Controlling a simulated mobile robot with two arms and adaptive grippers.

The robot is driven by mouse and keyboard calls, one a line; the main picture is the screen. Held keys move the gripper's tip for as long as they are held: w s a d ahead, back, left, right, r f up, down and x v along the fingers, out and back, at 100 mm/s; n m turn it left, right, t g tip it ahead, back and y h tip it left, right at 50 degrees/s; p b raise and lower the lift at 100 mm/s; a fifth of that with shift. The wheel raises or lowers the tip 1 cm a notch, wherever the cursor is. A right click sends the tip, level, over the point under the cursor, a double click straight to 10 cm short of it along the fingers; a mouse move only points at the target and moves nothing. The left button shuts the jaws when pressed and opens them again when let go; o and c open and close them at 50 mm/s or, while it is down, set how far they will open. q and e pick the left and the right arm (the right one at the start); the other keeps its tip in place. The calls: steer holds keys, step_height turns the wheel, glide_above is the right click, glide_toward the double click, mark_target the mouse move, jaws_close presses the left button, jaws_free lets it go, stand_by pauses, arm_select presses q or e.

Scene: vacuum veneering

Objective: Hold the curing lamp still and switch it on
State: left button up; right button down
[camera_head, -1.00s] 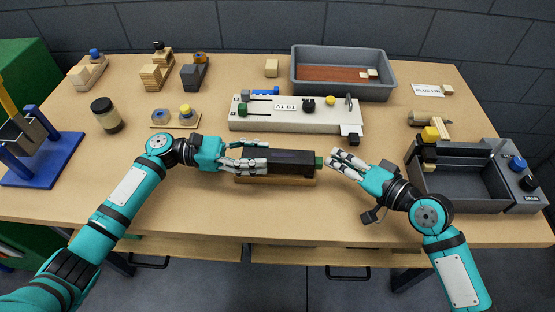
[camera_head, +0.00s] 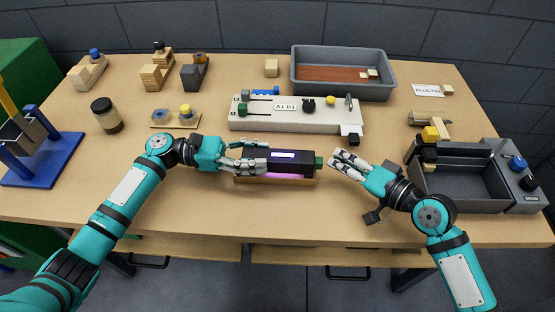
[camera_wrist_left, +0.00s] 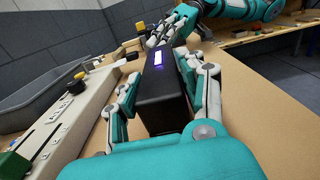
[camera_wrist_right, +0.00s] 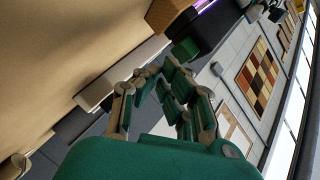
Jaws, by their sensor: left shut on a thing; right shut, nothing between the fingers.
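The curing lamp (camera_head: 292,163) is a black box on a wooden base (camera_head: 275,181) at the middle of the table. A violet-white strip glows on its top, and purple light shows beneath it. A green button (camera_head: 319,162) sits on its right end. My left gripper (camera_head: 262,160) is shut on the lamp's left part; the left wrist view shows its fingers along both sides of the black body (camera_wrist_left: 160,95). My right gripper (camera_head: 334,163) is shut and empty, just right of the green button, apart from it by a small gap. The button also shows in the right wrist view (camera_wrist_right: 185,50).
A white control panel (camera_head: 290,122) with levers and knobs stands behind the lamp. A grey tray (camera_head: 343,92) is at the back. A grey basin with knobs (camera_head: 470,205) is at the right. The table in front of the lamp is clear.

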steer(key=shift+d, duration=0.35)
steer(key=shift+d, duration=3)
arm_select(q)
steer(key=o, duration=1.3)
